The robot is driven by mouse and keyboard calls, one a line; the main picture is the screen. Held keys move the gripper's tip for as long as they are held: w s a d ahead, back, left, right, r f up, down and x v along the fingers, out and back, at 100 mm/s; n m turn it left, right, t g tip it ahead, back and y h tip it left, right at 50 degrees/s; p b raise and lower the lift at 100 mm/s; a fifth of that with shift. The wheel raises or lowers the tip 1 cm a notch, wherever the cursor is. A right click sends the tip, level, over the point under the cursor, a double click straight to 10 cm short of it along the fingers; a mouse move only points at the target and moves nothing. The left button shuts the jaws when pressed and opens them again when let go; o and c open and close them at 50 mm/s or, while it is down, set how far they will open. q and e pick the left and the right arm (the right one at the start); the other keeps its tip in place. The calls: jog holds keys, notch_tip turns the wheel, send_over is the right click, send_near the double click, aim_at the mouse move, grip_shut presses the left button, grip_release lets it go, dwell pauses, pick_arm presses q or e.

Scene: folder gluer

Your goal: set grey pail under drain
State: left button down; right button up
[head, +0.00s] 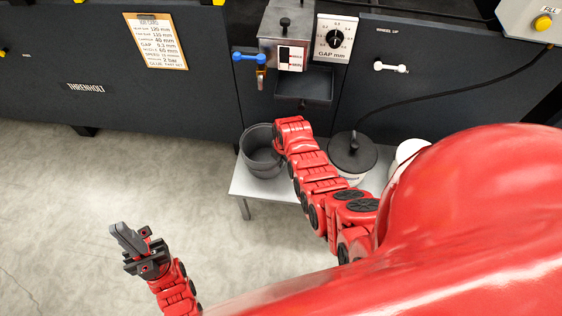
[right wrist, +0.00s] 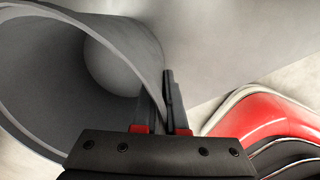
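The grey pail (head: 258,165) stands on a low light-grey table (head: 241,184) in front of the machine, its open top facing up. My right gripper (head: 278,145) is at the pail's right rim; its fingertips are mostly hidden in the head view. In the right wrist view the pail wall (right wrist: 45,95) runs between the two close fingers (right wrist: 160,100), one inside and one outside. A brass tap (head: 261,77) with a blue handle (head: 249,57) hangs behind and above the pail. My left gripper (head: 128,240) is empty over the floor at the lower left.
A black-lidded pot (head: 352,153) and a white rounded container (head: 410,150) stand to the pail's right. A dark tray (head: 303,86) juts from the machine (head: 130,90) above the table, below a metal box (head: 285,30). The floor (head: 80,190) at left is clear.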

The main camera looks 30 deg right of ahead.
jog(key=o, duration=0.4)
jog(key=shift+r, duration=0.45)
jog(key=shift+s+d+r+p, duration=0.1)
jog(key=shift+r+p, duration=0.05)
jog(key=shift+r, duration=1)
jog(key=shift+s+r+p, duration=0.15)
jog(key=shift+r+p, duration=0.05)
jog(key=shift+r, duration=0.95)
jog(key=shift+s+d+r+p, duration=0.1)
jog(key=shift+r+p, duration=0.05)
jog(key=shift+r, duration=1)
jog(key=shift+a, duration=0.1)
jog(key=shift+a, duration=0.1)
